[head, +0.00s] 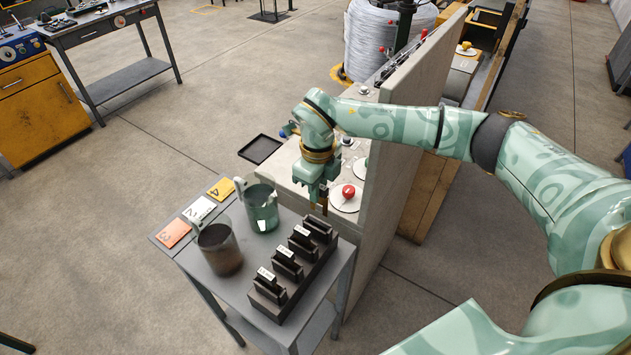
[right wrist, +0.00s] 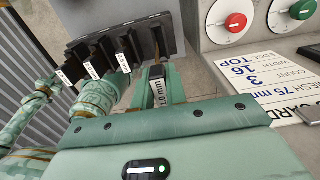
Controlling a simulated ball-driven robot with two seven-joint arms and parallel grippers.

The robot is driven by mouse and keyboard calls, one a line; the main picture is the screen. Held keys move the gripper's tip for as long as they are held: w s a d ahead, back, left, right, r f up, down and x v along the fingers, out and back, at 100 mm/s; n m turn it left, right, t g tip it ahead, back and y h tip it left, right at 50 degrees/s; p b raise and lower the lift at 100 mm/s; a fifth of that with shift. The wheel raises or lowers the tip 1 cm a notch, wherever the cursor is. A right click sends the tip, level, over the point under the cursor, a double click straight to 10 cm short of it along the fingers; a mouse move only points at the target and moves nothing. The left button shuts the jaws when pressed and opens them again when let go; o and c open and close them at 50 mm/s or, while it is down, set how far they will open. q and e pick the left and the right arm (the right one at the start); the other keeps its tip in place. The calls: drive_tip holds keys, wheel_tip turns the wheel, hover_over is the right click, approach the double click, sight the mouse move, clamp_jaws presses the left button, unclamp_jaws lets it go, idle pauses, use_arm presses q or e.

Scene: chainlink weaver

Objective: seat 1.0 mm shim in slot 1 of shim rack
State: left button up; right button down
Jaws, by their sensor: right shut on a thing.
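My right gripper (head: 318,196) is shut on a dark shim with a white label; the shim (right wrist: 158,88) shows between the fingers in the right wrist view, and its label reads 1.0 mm. The gripper (right wrist: 158,92) points down, close by the far end of the shim rack (head: 295,275). The rack is a dark row of several slots on the small grey table, and it also shows in the right wrist view (right wrist: 172,30). Labelled pieces stand along it. I cannot tell whether the held shim touches the rack. My left gripper is not in view.
A green cup (head: 262,208) and a brownish cup (head: 219,250) stand left of the rack on the table (head: 190,262). Numbered cards (head: 198,210) lie at its left edge.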

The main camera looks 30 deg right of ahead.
sight(316, 210)
wheel_tip(316, 210, down, 5)
drive_tip(key=b, duration=0.4)
drive_tip(key=shift+f+b, duration=0.45)
drive_tip(key=shift+f, duration=0.55)
drive_tip(key=shift+w+a+r, duration=0.1)
drive_tip(key=shift+w, duration=0.05)
drive_tip(key=shift+f, duration=0.3)
drive_tip(key=shift+f, duration=0.25)
drive_tip(key=shift+f, duration=0.35)
idle(0.4)
drive_tip(key=shift+f, duration=0.2)
idle(0.5)
